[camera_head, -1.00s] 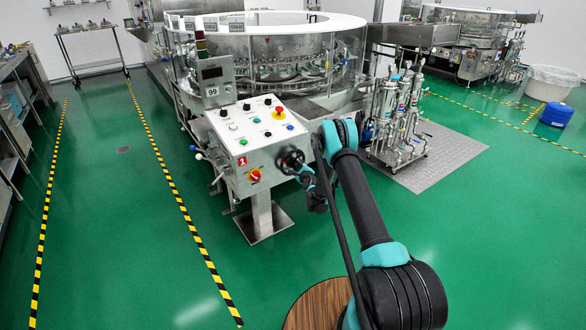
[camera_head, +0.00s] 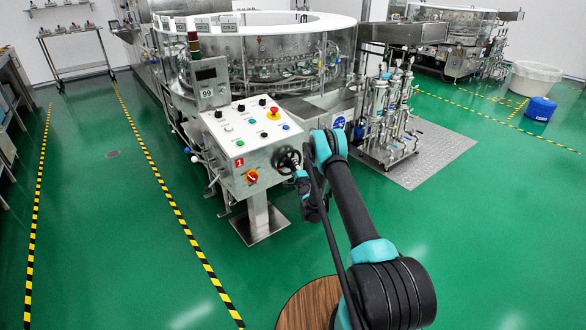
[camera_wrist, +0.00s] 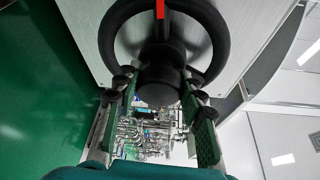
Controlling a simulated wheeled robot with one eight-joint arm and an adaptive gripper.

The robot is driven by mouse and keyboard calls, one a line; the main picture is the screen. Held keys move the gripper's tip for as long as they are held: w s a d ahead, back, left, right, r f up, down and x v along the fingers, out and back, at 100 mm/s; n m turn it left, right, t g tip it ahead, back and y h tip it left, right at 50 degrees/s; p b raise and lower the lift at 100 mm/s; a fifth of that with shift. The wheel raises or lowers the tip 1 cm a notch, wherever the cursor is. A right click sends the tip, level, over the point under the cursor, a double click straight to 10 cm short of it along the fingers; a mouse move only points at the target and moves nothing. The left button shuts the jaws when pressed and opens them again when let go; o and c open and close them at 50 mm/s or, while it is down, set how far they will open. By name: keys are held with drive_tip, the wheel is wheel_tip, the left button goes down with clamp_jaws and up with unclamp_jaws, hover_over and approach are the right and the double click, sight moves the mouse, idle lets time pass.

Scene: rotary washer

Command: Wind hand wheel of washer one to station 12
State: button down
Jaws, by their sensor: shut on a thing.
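The black hand wheel (camera_head: 287,158) is on the right side of the white control box (camera_head: 243,140), which bears a red label "1" (camera_head: 238,162). In the wrist view the wheel's rim (camera_wrist: 112,35) is large and close, with a red mark (camera_wrist: 160,8) at the top of the picture. My gripper (camera_wrist: 160,100) has its green-padded fingers on either side of the black cylindrical part (camera_wrist: 160,75) at the wheel's middle, shut on it. In the head view my gripper (camera_head: 298,178) is at the wheel, partly hidden by my arm. No station number is readable on the wheel.
A metal pump stand (camera_head: 390,120) stands to the right on a grey plate (camera_head: 435,150). Green floor (camera_head: 110,220) is open at left.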

drive_tip(key=shift+a+n, duration=0.1)
drive_tip(key=shift+n, duration=0.2)
idle(0.4)
drive_tip(key=c, duration=0.9)
unclamp_jaws()
drive_tip(key=shift+r, duration=0.15)
